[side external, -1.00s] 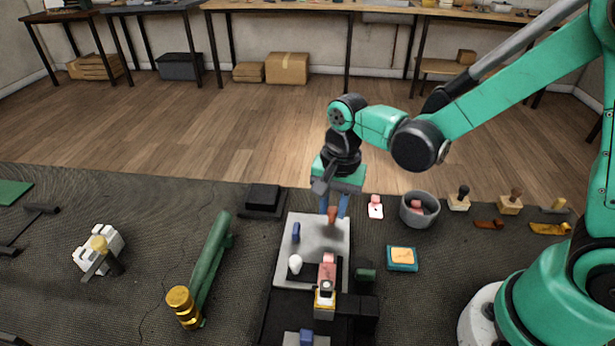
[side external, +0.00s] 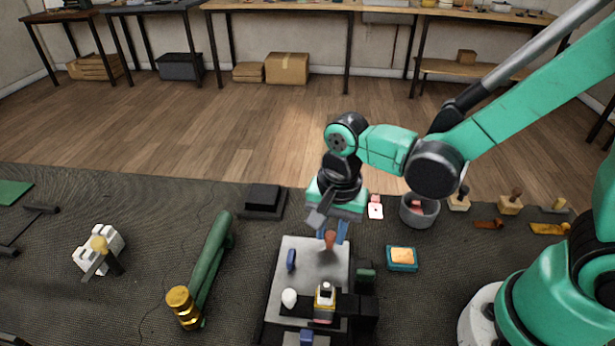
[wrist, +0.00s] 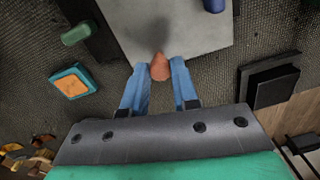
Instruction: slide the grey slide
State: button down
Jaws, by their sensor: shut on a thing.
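The grey slide (side external: 318,262) is a flat light-grey plate on a dark base, with a blue peg (side external: 291,260) and a white knob (side external: 289,298) on it. My gripper (side external: 334,238) is at the plate's far end, its blue fingers shut on an orange-brown knob (side external: 329,239). In the wrist view the knob (wrist: 160,68) sits between the two fingers at the edge of the slide (wrist: 185,28). A yellow-and-black block with a dark knob (side external: 325,297) stands over the near part of the plate.
A green cylinder (side external: 366,276) and an orange-topped teal pad (side external: 402,257) lie to the right. A grey bowl (side external: 419,212) and a pink tag (side external: 375,208) are behind them. A dark block (side external: 264,198) lies back left; a green tube (side external: 209,255) lies left.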

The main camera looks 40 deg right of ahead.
jog(key=shift+s+a, duration=0.3)
jog(key=shift+a, duration=0.05)
jog(key=c, duration=0.7)
grip_release()
jog(key=shift+o, duration=0.2)
jog(key=shift+r, duration=0.1)
jog(key=shift+s+d+r, duration=0.1)
jog(key=shift+r, duration=2.6)
